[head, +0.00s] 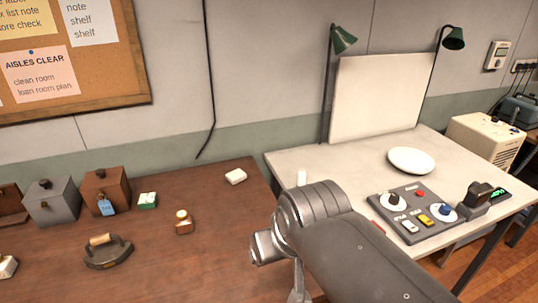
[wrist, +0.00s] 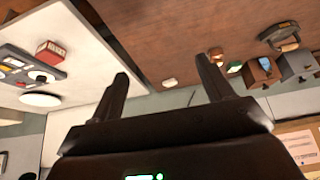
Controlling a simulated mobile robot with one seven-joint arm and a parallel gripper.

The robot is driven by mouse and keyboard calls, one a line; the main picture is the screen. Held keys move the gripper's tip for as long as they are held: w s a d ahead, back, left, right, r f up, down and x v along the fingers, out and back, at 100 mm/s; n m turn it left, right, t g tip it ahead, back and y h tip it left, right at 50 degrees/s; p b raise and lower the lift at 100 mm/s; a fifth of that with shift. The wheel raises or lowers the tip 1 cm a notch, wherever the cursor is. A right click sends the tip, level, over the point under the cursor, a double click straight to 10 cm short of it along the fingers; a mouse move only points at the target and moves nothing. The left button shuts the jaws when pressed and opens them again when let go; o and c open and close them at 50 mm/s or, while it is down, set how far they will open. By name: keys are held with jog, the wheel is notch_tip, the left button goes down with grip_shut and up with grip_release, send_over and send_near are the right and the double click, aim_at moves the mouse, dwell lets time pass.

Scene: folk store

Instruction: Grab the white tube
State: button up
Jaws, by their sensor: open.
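A small white upright piece (head: 302,177), likely the white tube, stands on the left part of the white table, just behind my arm in the head view. Its lower part may be hidden by my arm. I cannot make it out in the wrist view; a finger may cover it. My gripper (wrist: 168,65) is open and empty in the wrist view, its two dark fingers spread above the tables. In the head view my arm hides most of the gripper.
The white table (head: 310,158) holds a white plate (head: 411,160), a control box (head: 393,203) and a red box (wrist: 48,50). A white block (head: 235,177), brown bottle (head: 184,222), green-white box (head: 147,201) and iron (head: 108,252) are on the brown table (head: 225,260). Lamps (head: 343,39) stand behind.

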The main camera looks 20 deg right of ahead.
jog(key=c, duration=0.3)
jog(key=shift+c, duration=0.2)
jog(key=m+g+h, duration=0.2)
jog(key=m, duration=0.3)
send_over(302, 175)
jog(key=s+a, duration=0.1)
jog(key=s, duration=0.2)
notch_tip(302, 175, down, 12)
jog(key=x, duration=0.5)
jog(key=shift+w+a+r, duration=0.15)
jog(key=shift+w, duration=0.15)
jog(key=shift+w+x, duration=0.2)
jog(key=shift+x, duration=1.4)
jog(key=shift+w+x, duration=0.25)
jog(key=shift+x, duration=1.35)
